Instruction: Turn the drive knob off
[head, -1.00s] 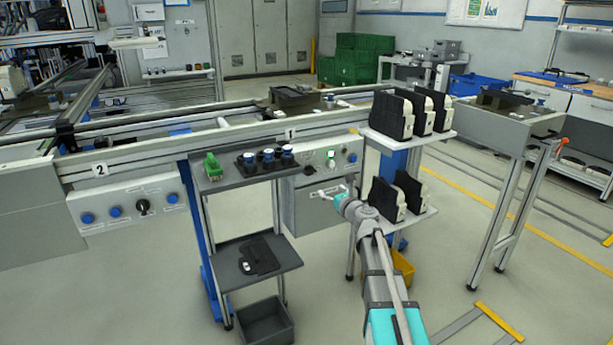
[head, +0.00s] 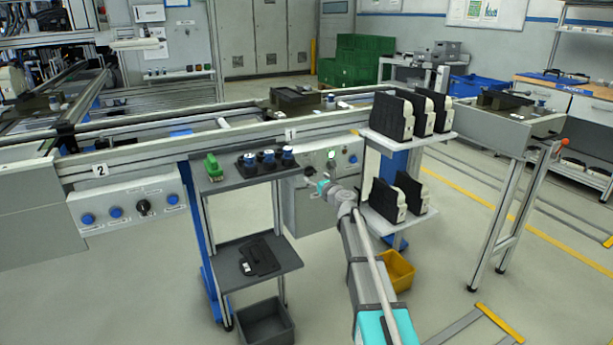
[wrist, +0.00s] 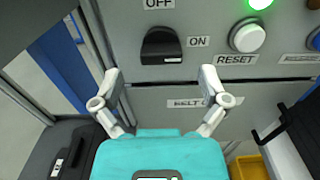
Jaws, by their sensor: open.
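The drive knob (wrist: 161,45) is a black rotary knob on the grey control panel, in the upper middle of the wrist view. The label OFF is above it and ON is to its right. A pale line on the knob's front is hard to read as a pointer. My gripper (wrist: 160,76) is open and empty, its two fingertips below the knob on either side, apart from it.
A white RESET button (wrist: 247,36) and a lit green lamp (wrist: 260,2) are right of the knob. A shelf with blue-topped parts (head: 268,158) stands left of my gripper. A rack with black boxes (head: 398,196) stands close on the right.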

